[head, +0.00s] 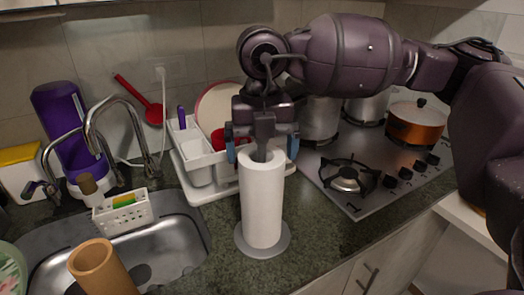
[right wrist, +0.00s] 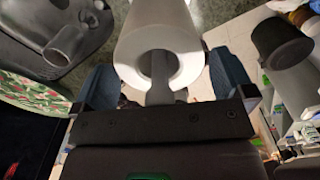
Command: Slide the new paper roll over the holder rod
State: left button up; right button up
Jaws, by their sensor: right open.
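The white paper roll (head: 262,200) stands upright around the holder rod (head: 261,153), low over the grey round holder base (head: 263,240) on the dark counter. The rod's tip shows in the roll's top hole. My right gripper (head: 262,150) is right above the roll, its two blue fingers spread on either side of the roll's top end. In the right wrist view the roll (right wrist: 158,45) shows end-on, with the rod (right wrist: 158,85) in its hole, and the open fingers (right wrist: 165,85) flank it. Whether the fingers touch the paper cannot be told. My left gripper is not in view.
A white dish rack (head: 190,160) stands behind the roll at left. The sink (head: 165,250) with a faucet (head: 120,105) is at left, a wooden cylinder (head: 100,265) in front. The gas hob (head: 370,175) with pots is at right. Counter right of the base is clear.

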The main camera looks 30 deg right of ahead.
notch_tip(320, 180, up, 10)
jog(key=shift+p, duration=0.6)
jog(key=shift+s, duration=0.1)
